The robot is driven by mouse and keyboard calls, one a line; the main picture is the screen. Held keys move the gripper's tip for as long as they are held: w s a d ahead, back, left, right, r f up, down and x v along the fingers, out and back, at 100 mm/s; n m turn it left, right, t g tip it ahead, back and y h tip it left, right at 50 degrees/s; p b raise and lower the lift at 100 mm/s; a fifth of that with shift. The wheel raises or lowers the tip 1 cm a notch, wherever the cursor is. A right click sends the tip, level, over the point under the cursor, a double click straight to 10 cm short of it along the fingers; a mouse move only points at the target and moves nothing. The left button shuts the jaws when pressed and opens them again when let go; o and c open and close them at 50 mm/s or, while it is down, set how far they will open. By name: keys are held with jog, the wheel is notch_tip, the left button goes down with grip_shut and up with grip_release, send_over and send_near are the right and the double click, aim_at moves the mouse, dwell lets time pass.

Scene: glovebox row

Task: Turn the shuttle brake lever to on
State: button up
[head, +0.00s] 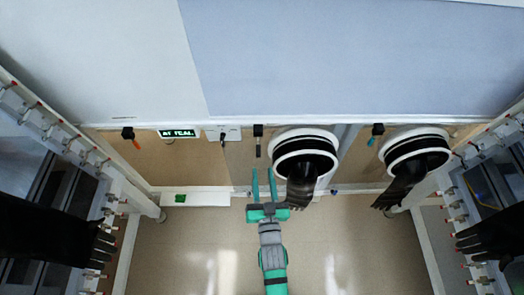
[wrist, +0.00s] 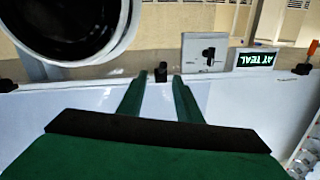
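A small black lever (head: 223,138) sits on a pale square plate (head: 233,134) on the bench front; I take it for the shuttle brake lever. In the wrist view the lever (wrist: 208,56) stands on its plate (wrist: 194,50), right of my fingers. No on or off marking is readable. My gripper (head: 263,171) is open and empty, short of the bench front and to the right of the lever in the head view. In the wrist view my gripper (wrist: 159,78) has its two green fingers apart, touching nothing that I can see.
A black clip (head: 258,130) is ahead of my fingers. Round glove ports (head: 303,143) with hanging black gloves (head: 301,188) are close on the right. A white ledge (head: 208,199) is at left. The floor is clear.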

aim_at(259, 156)
jog(key=w, duration=0.2)
jog(key=w+a, duration=0.1)
jog(key=w, duration=0.4)
jog(key=shift+w+a, duration=0.25)
jog(key=shift+w, duration=1.1)
jog(key=shift+w, duration=0.1)
